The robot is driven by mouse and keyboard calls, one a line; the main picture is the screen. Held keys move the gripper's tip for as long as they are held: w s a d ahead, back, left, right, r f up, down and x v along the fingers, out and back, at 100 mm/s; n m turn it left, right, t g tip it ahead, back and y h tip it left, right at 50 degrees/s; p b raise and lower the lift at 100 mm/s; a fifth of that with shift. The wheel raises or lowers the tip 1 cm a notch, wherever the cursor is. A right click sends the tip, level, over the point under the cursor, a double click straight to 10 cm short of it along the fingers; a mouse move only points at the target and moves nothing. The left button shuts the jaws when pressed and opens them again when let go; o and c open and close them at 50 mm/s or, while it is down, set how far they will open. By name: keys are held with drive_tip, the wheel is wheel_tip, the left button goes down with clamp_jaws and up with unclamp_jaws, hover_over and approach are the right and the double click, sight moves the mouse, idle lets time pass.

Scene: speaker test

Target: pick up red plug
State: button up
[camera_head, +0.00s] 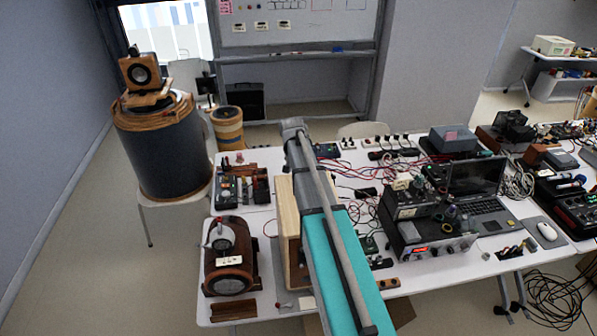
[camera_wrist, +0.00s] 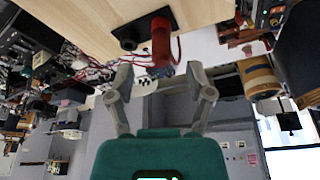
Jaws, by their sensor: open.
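A red cylindrical plug (camera_wrist: 161,44) shows at the top centre of the wrist view, next to a black base piece (camera_wrist: 131,33) on a pale wooden surface (camera_wrist: 90,14). My gripper (camera_wrist: 160,76) is open and empty. In this picture its two fingers stand apart below the plug, which lies roughly in line with the gap between them. I cannot tell the exact distance between them. In the head view my arm covers much of the wooden box (camera_head: 287,222), and I cannot make out the plug or the fingers there.
A white table (camera_head: 270,310) carries a wooden speaker (camera_head: 228,262), a laptop (camera_head: 478,190), an instrument with a red display (camera_head: 425,245) and many loose cables. A large drum (camera_head: 160,145) with a small speaker (camera_head: 141,73) stands at the left. Floor at the left is clear.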

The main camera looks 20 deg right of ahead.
drive_tip(key=shift+w+b+x, duration=0.2)
drive_tip(key=shift+b+x, duration=2.15)
drive_tip(key=shift+x, duration=0.25)
drive_tip(key=shift+d+r, duration=0.1)
clamp_jaws()
